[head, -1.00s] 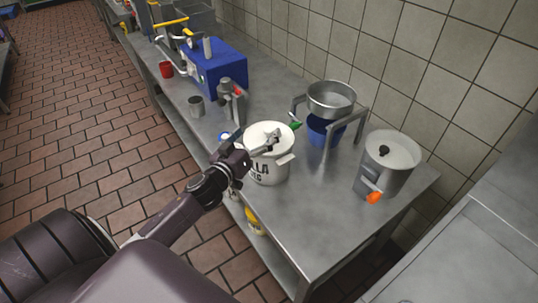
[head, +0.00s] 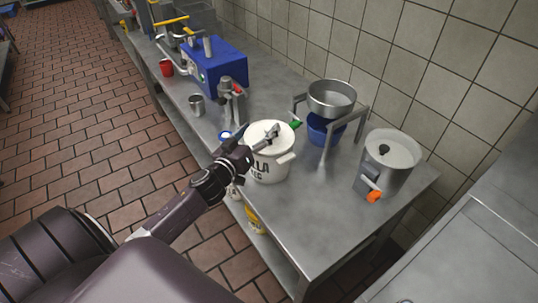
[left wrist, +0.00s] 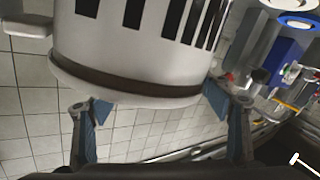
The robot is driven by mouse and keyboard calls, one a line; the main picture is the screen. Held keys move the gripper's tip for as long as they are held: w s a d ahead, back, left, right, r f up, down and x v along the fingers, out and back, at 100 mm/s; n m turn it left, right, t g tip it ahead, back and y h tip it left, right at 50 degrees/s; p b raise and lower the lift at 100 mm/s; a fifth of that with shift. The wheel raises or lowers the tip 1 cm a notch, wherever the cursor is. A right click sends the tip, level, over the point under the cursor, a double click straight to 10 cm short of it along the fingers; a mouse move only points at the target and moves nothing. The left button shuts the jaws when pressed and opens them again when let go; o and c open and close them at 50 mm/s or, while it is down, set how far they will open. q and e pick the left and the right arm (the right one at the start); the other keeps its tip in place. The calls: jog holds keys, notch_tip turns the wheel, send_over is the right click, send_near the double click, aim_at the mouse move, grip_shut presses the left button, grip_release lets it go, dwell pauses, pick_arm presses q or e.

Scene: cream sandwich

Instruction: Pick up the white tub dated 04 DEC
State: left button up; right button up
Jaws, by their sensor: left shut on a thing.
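The white tub (head: 268,170) stands on the steel counter, with a pale round lid and large black lettering, partly cut off by my arm. The date cannot be read in full. In the left wrist view the tub (left wrist: 140,50) fills the top middle, with a dark band near its lid rim. My left gripper (head: 262,142) reaches over the near side of the tub at lid height. In the left wrist view my gripper (left wrist: 157,100) has its blue-padded fingers on either side of the lid, shut on the tub. My right gripper is not in view.
A steel pot with an orange knob (head: 374,196) stands to the right. A metal bowl on a stand (head: 331,97) with a blue bowl (head: 322,128) below is behind. A metal cup (head: 196,105) and a blue machine (head: 214,65) stand further left. The front right counter is clear.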

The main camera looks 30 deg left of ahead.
pick_arm(q)
jog(key=shift+r, duration=0.1)
jog(key=c, duration=0.3)
